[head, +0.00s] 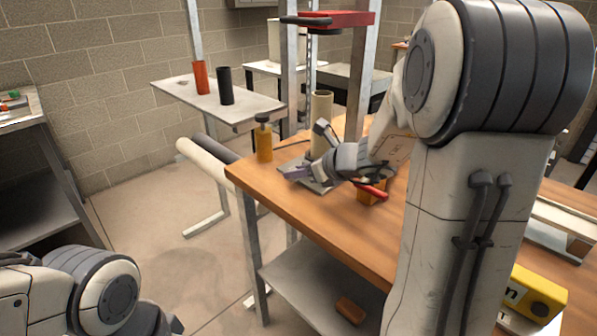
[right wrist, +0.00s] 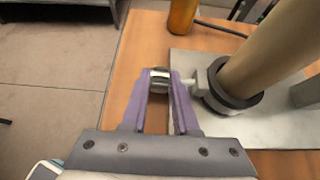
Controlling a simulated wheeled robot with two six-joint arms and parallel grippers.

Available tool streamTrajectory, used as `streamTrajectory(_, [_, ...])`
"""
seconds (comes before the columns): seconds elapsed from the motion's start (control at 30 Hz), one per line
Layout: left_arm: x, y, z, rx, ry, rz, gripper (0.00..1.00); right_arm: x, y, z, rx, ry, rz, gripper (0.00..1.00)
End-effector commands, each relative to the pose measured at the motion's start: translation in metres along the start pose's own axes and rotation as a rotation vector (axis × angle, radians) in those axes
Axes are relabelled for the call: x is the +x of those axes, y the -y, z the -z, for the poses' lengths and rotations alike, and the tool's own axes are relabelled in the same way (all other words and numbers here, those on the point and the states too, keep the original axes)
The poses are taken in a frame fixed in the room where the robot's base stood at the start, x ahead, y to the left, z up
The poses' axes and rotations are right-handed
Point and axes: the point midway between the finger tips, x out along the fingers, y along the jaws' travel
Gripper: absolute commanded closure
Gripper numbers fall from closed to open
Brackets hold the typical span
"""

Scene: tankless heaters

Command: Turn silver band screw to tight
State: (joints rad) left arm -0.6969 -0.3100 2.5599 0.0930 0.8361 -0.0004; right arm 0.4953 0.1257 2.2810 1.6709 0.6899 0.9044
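The silver band screw (right wrist: 160,80) has a small round head on a short stem. The stem joins the silver and dark band (right wrist: 230,92) around the foot of an upright beige pipe (right wrist: 270,50). The pipe also shows in the head view (head: 321,106), standing on a grey plate (head: 318,187). In the right wrist view, my right gripper (right wrist: 160,77) has its two purple fingertips on either side of the screw head, seemingly touching it. In the head view my right gripper (head: 292,172) is low beside the pipe. My left gripper is out of view.
The wooden bench (head: 290,215) carries an orange bottle (head: 264,143) left of the plate and a red-handled tool (head: 371,190) near my right wrist. A yellow case (head: 537,293) sits at the lower right. A side shelf (head: 240,108) holds red and black cylinders.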

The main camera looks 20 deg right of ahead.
Motion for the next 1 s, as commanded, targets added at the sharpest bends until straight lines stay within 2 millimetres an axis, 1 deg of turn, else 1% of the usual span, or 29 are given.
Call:
streamTrajectory(0.03, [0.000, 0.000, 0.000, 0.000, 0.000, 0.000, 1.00, 0.000, 0.001, 0.002, 0.003, -0.004, 0.003, 0.53])
streamTrajectory(0.07, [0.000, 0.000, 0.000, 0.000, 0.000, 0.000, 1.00, 0.000, 0.001, 0.002, 0.003, -0.004, 0.003, 0.43])
streamTrajectory(0.37, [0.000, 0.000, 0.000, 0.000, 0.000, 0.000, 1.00, 0.000, 0.000, 0.000, 0.001, -0.001, 0.000, 0.43])
streamTrajectory(0.47, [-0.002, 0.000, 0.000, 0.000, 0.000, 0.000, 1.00, -0.006, 0.001, -0.001, 0.001, 0.000, 0.002, 0.43])
streamTrajectory(0.57, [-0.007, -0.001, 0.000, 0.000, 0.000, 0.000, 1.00, -0.020, 0.001, -0.002, 0.001, 0.001, 0.004, 0.43])
streamTrajectory(0.8, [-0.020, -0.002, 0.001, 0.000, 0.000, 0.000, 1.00, -0.069, 0.002, -0.003, 0.002, 0.000, 0.006, 0.43])
streamTrajectory(0.9, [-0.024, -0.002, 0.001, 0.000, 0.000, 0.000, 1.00, -0.085, 0.002, -0.002, 0.003, -0.001, 0.005, 0.43])
streamTrajectory(1.0, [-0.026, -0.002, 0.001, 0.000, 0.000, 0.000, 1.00, -0.096, 0.002, -0.001, 0.003, -0.001, 0.005, 0.43])
